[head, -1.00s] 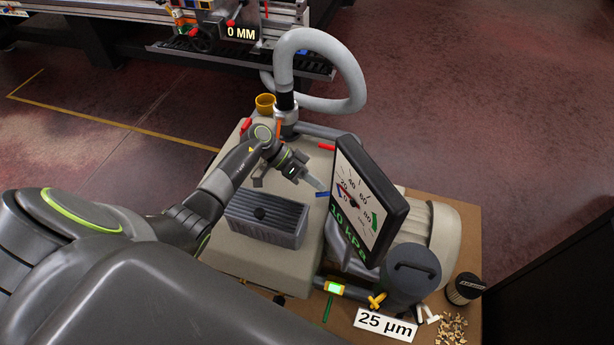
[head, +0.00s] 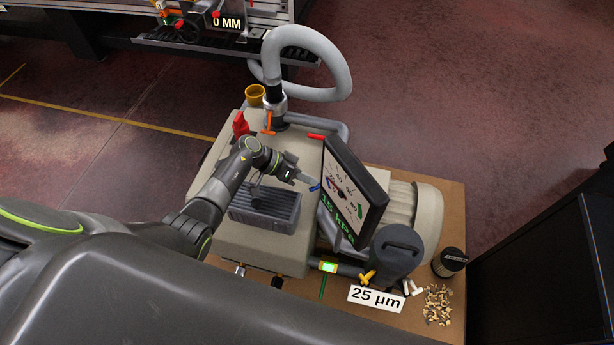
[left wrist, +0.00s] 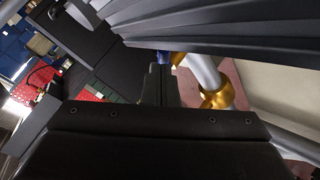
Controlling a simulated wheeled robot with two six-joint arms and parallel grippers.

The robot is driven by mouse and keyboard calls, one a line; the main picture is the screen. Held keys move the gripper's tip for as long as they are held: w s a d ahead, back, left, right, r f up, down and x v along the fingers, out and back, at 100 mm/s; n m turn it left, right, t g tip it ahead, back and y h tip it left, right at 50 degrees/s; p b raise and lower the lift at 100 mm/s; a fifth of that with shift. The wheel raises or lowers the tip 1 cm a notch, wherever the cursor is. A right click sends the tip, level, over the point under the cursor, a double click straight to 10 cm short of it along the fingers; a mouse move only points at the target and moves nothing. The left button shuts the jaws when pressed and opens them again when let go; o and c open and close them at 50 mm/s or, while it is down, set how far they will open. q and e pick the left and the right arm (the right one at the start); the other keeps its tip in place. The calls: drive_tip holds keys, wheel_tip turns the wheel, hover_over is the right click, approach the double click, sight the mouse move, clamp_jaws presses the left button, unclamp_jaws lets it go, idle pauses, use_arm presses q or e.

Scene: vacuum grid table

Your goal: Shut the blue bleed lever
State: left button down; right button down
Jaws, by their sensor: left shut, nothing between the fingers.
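The blue bleed lever (head: 315,187) is a small blue handle beside the left edge of the tilted gauge panel (head: 350,190), which hides part of it. A bit of blue also shows just beyond my fingertips in the left wrist view (left wrist: 164,57). My left gripper (head: 308,180) is shut and empty, with its tips at the lever. They look touching or almost touching; I cannot tell which. In the left wrist view the closed fingers (left wrist: 157,84) point at the blue part. The gauge appears to read 15 kPa. My right gripper is not in view.
A grey finned box (head: 265,208) lies under my left wrist. A red handle (head: 240,124), an orange handle (head: 268,125) and a grey hose (head: 335,75) stand behind. A grey canister (head: 397,250) is at the front right. A brass fitting (left wrist: 215,98) is near my fingers.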

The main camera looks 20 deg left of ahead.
use_arm(q)
drive_tip(key=shift+f, duration=0.1)
drive_tip(key=shift+w, duration=0.8)
